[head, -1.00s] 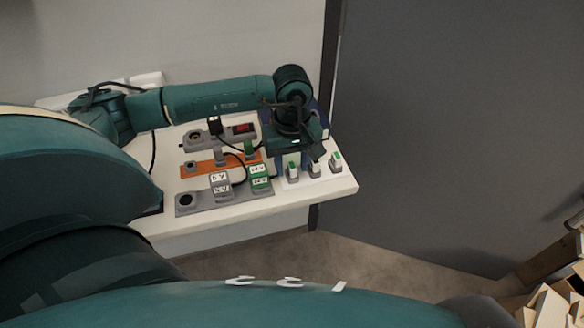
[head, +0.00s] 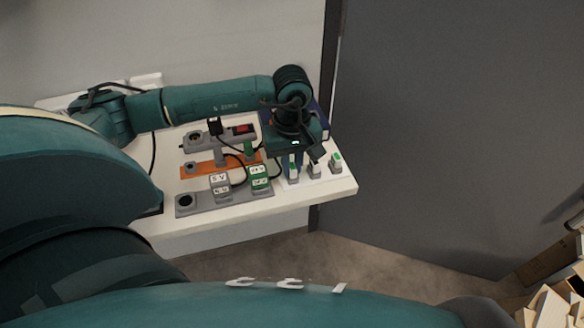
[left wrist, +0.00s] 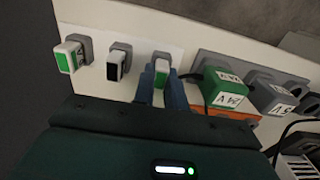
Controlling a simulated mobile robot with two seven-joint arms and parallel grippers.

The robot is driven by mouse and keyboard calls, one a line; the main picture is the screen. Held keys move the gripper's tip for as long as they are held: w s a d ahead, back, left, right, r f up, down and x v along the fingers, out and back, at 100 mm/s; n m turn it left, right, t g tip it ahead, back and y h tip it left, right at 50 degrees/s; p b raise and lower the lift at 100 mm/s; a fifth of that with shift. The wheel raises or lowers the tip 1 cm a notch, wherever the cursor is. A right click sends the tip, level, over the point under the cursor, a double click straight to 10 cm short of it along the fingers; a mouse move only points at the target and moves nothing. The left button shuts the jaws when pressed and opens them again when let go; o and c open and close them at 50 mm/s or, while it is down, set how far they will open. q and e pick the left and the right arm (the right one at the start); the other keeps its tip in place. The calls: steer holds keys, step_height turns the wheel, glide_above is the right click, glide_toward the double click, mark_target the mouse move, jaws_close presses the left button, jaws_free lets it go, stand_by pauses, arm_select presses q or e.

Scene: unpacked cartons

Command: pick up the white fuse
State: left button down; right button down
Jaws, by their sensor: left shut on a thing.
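A white fuse with a green face (left wrist: 160,76) stands at a grey holder on a white panel. It is the left one of a row of three in the head view (head: 293,171). My left gripper (left wrist: 162,90) is shut on it, with a blue finger on each side. In the head view my left gripper (head: 292,159) comes down over it from behind. The fingers hide part of the fuse, and I cannot tell whether it is fully seated. A black-faced fuse (left wrist: 117,63) and another green-faced white fuse (left wrist: 69,57) stand beside it. My right gripper is out of view.
Left of the fuses are a green 24 V plug (head: 260,178) and a grey 5 V plug (head: 219,185) with black cables, on a grey strip (head: 205,205). An orange strip (head: 203,168) lies behind. The white table's (head: 320,190) right front corner is bare. A dark grey wall (head: 450,140) stands to the right.

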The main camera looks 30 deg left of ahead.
mark_target(292, 166)
arm_select(q)
steer(key=shift+r, duration=0.1)
step_height(292, 166, up, 10)
steer(key=shift+b, duration=0.3)
stand_by(0.3)
